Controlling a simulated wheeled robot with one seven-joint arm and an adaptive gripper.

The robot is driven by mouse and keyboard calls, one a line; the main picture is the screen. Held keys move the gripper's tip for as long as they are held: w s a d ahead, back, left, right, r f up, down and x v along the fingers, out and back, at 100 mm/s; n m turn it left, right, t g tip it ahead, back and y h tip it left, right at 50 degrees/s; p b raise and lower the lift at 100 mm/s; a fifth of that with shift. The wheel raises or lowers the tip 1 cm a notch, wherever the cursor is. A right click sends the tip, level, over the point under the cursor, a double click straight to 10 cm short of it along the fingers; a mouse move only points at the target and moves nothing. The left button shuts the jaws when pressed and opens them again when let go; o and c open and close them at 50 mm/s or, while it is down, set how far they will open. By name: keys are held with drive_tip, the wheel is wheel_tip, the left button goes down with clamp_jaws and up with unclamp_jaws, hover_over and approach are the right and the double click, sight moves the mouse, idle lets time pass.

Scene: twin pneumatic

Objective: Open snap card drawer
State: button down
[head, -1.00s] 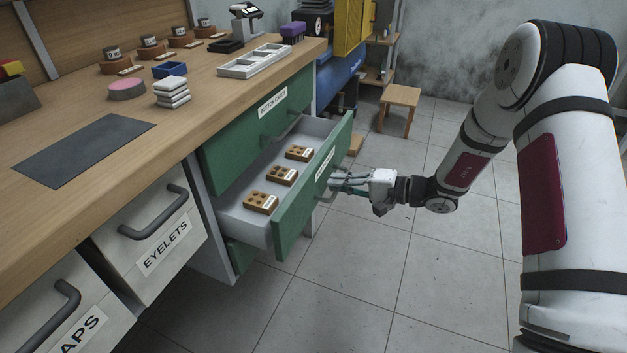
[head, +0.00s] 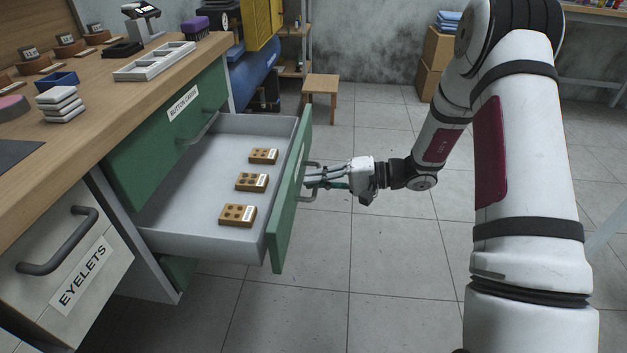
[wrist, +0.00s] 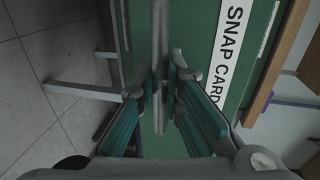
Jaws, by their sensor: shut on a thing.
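The snap card drawer (head: 185,190) is pulled far out from the workbench, below the button card drawer. Its green front (head: 290,205) faces right in the head view, and its grey inside holds 3 brown snap cards (head: 252,182). My gripper (head: 312,180) is at the outer side of the front, shut on the grey drawer handle (head: 307,194). In the wrist view the handle (wrist: 160,50) runs between the fingers, beside the white label reading "SNAP CARD" (wrist: 231,45); the label's end is cut off by a finger.
The closed button card drawer (head: 165,125) is above. The eyelets drawer (head: 70,250) is at the lower left. A wooden stool (head: 320,88) stands beyond. The tiled floor (head: 400,260) around my gripper is clear.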

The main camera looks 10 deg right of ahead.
drive_tip(key=c, duration=1.7)
unclamp_jaws()
drive_tip(key=v, duration=1.2)
drive_tip(key=shift+w, duration=0.1)
